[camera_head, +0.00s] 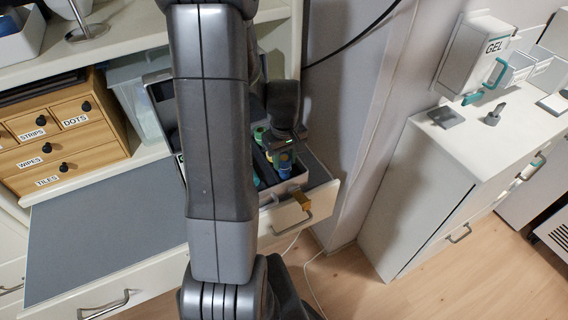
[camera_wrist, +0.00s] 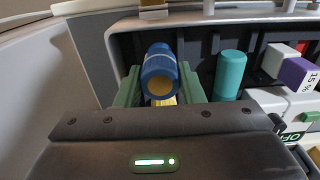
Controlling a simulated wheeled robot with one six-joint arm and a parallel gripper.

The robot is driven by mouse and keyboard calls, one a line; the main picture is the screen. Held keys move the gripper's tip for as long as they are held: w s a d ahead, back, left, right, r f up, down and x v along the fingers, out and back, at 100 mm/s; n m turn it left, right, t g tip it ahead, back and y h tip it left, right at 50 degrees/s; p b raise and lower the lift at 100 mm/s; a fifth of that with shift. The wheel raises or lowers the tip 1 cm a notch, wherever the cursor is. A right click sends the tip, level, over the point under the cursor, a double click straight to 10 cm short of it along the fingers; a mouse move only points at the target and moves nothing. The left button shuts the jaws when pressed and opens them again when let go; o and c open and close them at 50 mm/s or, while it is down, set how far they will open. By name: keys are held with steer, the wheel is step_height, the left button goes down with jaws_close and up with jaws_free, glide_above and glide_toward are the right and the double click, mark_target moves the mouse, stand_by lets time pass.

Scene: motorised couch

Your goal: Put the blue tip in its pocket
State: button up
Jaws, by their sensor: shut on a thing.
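The blue tip (camera_wrist: 160,66) is a short blue cylinder with a yellowish end facing the camera. In the wrist view it sits between the green fingers of my gripper (camera_wrist: 159,82), which is shut on it. In the head view the blue tip (camera_head: 284,161) shows just under my gripper (camera_head: 284,150), over the right part of an open case (camera_head: 293,186). The case has a dark inside with pockets; the wrist view shows its dark wall (camera_wrist: 120,45) behind the tip. I cannot tell whether the tip touches a pocket, and its own pocket cannot be made out.
A teal cylinder (camera_wrist: 230,72) stands right of the tip, near the right finger. The case rests in an open drawer (camera_head: 322,192). A grey counter surface (camera_head: 100,235) is clear.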

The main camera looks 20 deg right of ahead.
mark_target(284, 157)
steer(key=shift+f, duration=1.25)
steer(key=shift+f, duration=0.2)
steer(key=o, duration=1)
steer(key=shift+r, duration=0.1)
step_height(284, 157, up, 12)
steer(key=shift+r, duration=0.15)
